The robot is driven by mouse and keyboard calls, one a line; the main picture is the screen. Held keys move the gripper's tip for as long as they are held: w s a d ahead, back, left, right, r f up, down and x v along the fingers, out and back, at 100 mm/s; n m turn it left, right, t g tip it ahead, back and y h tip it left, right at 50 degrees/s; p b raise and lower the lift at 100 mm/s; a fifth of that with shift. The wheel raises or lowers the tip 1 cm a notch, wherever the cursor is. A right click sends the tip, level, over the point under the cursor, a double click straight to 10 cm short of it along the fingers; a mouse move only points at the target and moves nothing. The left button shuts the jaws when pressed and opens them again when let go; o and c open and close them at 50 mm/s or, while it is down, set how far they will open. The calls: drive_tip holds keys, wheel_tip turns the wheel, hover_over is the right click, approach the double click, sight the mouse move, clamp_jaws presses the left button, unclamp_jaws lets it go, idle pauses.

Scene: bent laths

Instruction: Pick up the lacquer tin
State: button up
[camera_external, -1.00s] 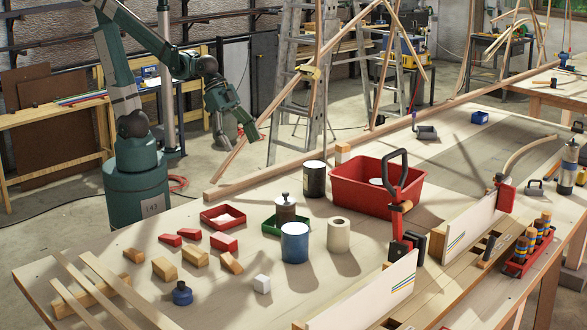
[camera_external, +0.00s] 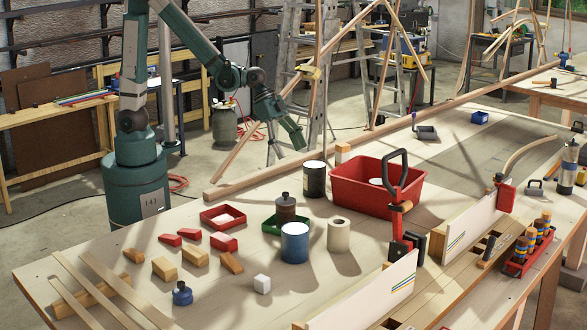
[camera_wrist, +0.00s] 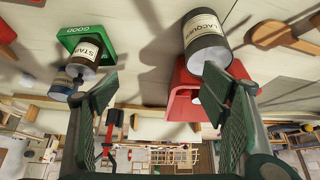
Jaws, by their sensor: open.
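The lacquer tin (camera_external: 314,181) is a dark cylinder with a pale top. It stands upright on the bench, left of the red bin, in the external view. In the wrist view the tin (camera_wrist: 207,45) shows its cream LACQUER label at upper right, near the right finger. My gripper (camera_external: 297,138) is above and slightly left of the tin in the external view, apart from it. In the wrist view my gripper (camera_wrist: 165,105) has its two fingers wide apart, with nothing between them. The tin's underside is hidden.
The red bin (camera_external: 350,195) stands just right of the tin. A brown tin (camera_external: 286,208) stands in the green tray (camera_external: 270,228). A blue tin (camera_external: 295,245) and a pale roll (camera_external: 338,236) are in front. A long wooden lath (camera_external: 262,176) runs behind.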

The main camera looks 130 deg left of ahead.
sight(310, 163)
drive_tip(key=a+f, duration=0.1)
drive_tip(key=a, duration=0.2)
drive_tip(key=a+f, duration=0.2)
drive_tip(key=a, duration=0.1)
drive_tip(key=s+a+f+p, duration=0.1)
drive_tip(key=a+f, duration=0.1)
drive_tip(key=a, duration=0.1)
drive_tip(key=shift+a, duration=0.35)
drive_tip(key=shift+f, duration=0.1)
drive_tip(key=shift+x, duration=1.25)
drive_tip(key=shift+w+f, duration=0.1)
drive_tip(key=shift+x, duration=2.45)
drive_tip(key=c, duration=1.3)
drive_tip(key=shift+c, duration=0.2)
